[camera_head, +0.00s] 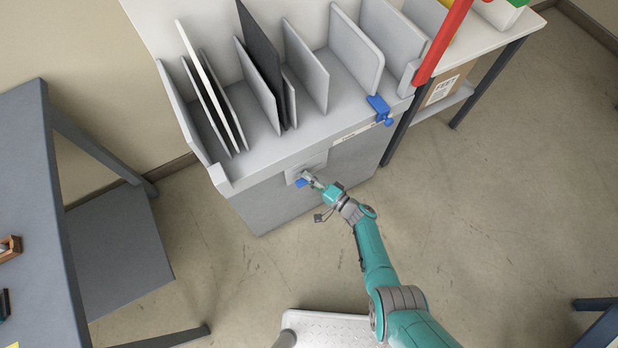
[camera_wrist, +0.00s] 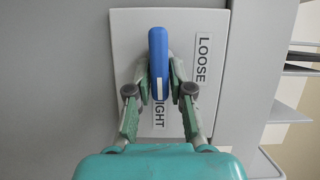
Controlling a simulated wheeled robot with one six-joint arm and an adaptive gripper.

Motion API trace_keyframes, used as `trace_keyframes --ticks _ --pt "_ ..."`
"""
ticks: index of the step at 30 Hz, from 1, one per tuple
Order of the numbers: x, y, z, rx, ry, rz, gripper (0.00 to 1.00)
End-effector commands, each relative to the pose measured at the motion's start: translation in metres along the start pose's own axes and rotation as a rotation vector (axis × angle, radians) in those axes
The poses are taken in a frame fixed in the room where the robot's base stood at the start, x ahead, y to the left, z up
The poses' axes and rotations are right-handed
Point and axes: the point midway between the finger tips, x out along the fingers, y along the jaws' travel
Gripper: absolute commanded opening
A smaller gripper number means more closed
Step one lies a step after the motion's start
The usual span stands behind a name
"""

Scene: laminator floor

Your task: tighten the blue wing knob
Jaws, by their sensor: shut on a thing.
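The blue wing knob (camera_wrist: 158,50) sits on a light square plate (camera_wrist: 125,40) on the front of a grey rack cabinet. In the wrist view its wing stands upright in the picture, with a white mark near its lower end. A label reading LOOSE (camera_wrist: 203,60) is to its right; a label ending in IGHT (camera_wrist: 159,115) is partly hidden below it. My gripper (camera_wrist: 160,78) is shut on the knob, one finger on each side. In the head view my gripper (camera_head: 312,183) reaches the plate, and a bit of the blue knob (camera_head: 301,183) shows beside it.
The rack (camera_head: 262,152) holds several upright panels between dividers. A blue clamp (camera_head: 379,109) is on its front edge at right. A red bar (camera_head: 442,42) rises near the right bench. A dark table (camera_head: 32,190) stands at left.

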Motion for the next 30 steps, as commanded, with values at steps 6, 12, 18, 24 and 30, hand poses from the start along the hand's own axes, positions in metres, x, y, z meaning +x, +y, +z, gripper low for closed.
trace_keyframes --ticks 6,12,18,24,30 --pt "0.0002 0.0008 -0.0004 0.044 0.001 -0.017 0.0" --pt "0.0002 0.0012 -0.0001 0.052 0.0 -0.02 0.0" --pt "0.0002 0.0012 0.0 0.052 0.0 -0.02 0.0" --pt "0.0002 0.0011 0.0001 0.051 0.0 -0.02 0.42" --pt "0.0001 0.0011 0.0001 0.051 0.0 -0.02 0.42"
